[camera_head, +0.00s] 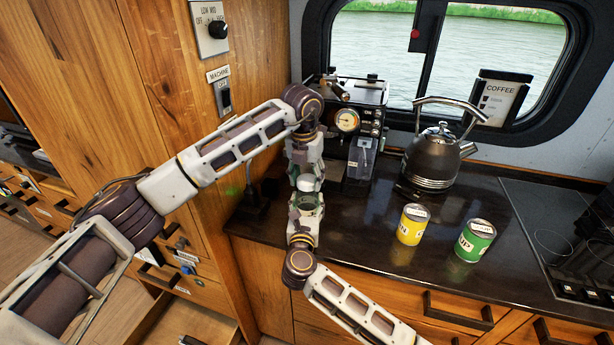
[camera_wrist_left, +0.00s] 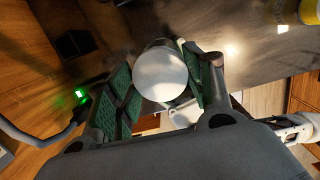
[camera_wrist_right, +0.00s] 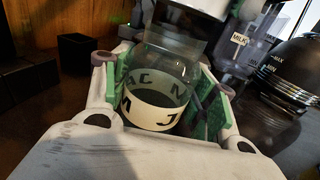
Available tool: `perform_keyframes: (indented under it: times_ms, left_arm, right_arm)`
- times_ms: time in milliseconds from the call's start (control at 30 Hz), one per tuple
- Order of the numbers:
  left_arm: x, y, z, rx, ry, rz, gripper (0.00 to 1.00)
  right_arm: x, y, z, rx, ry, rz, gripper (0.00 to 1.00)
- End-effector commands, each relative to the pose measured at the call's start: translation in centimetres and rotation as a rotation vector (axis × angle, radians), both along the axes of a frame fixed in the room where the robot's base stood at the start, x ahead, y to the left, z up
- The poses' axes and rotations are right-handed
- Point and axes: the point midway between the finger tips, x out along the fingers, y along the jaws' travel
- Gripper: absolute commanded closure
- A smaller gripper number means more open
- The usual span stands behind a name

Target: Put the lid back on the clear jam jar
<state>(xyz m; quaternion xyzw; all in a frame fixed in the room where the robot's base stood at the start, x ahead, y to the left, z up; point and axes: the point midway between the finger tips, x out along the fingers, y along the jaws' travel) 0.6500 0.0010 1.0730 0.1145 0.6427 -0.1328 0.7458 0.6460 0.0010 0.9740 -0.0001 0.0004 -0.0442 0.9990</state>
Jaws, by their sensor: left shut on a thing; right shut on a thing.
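The clear jam jar (camera_wrist_right: 160,85), with a cream lettered label band, stands between the fingers of my right gripper (camera_wrist_right: 158,98) in the right wrist view. That gripper is shut on it. In the head view my right gripper (camera_head: 305,212) is low at the counter's left part. The pale round lid (camera_wrist_left: 160,72) is between the green-padded fingers of my left gripper (camera_wrist_left: 158,88), which is shut on it. In the head view my left gripper (camera_head: 307,168) is directly above the right one. Whether lid and jar rim touch is hidden.
A coffee machine (camera_head: 347,120) stands close behind the grippers, with a dark kettle (camera_head: 436,158) to its right. A yellow can (camera_head: 411,225) and a green can (camera_head: 474,240) stand on the dark counter (camera_head: 360,226). A wooden wall (camera_head: 140,80) is at left.

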Motion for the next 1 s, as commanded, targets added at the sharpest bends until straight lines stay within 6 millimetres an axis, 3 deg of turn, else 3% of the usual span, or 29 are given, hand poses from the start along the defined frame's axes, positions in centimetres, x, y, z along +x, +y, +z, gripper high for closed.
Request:
perform_keyframes:
  times_ms: [1000]
  left_arm:
    - [0.0,0.0,-1.8,0.000,0.001,-0.001,0.57]
  right_arm:
    - [0.0,0.0,0.0,0.000,0.000,0.000,0.85]
